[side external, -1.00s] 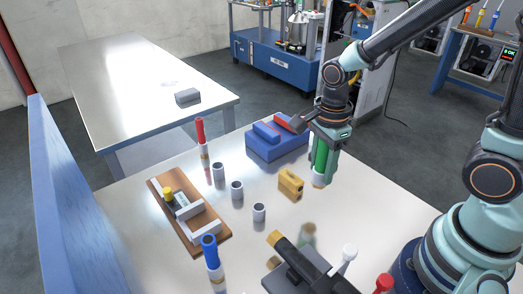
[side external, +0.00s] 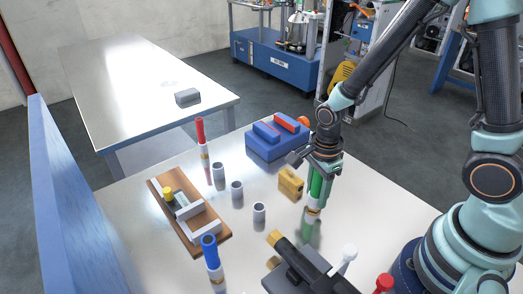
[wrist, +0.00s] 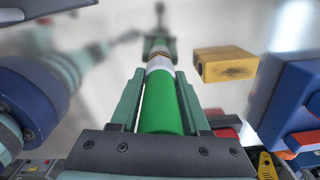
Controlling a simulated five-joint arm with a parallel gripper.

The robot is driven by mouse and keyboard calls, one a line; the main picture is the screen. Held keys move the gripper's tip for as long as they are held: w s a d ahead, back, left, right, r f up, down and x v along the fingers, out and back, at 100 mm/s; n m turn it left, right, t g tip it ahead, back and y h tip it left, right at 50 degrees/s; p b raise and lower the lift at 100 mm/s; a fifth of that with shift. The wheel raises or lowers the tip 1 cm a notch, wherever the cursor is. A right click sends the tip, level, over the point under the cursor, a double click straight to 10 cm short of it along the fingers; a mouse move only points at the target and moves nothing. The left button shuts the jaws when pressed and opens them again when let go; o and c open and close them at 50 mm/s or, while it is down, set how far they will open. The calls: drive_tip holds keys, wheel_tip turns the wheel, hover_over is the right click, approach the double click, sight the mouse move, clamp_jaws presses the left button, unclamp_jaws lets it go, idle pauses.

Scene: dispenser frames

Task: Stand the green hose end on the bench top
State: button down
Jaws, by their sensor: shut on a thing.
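The green hose end (side external: 316,186) is upright, with a green body above a white collar and a brass-coloured tip at the bottom. My gripper (side external: 320,172) is shut around its green upper part. The tip is at or just above the shiny bench top (side external: 345,200), close to its reflection; I cannot tell whether they touch. In the wrist view the green hose end (wrist: 162,105) lies between the two fingers of my gripper (wrist: 160,100), pointing away toward its reflection.
A yellow block (side external: 290,184) stands close left of the hose end. A black fixture (side external: 300,268) with a brass-tipped tube is in front. Several grey cups, a red hose end (side external: 202,140), a blue hose end (side external: 211,255), a wooden board (side external: 206,238) and a blue box (side external: 262,150) stand around.

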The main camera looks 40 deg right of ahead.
drive_tip(key=shift+f, duration=0.15)
drive_tip(key=shift+c, duration=1.9)
unclamp_jaws()
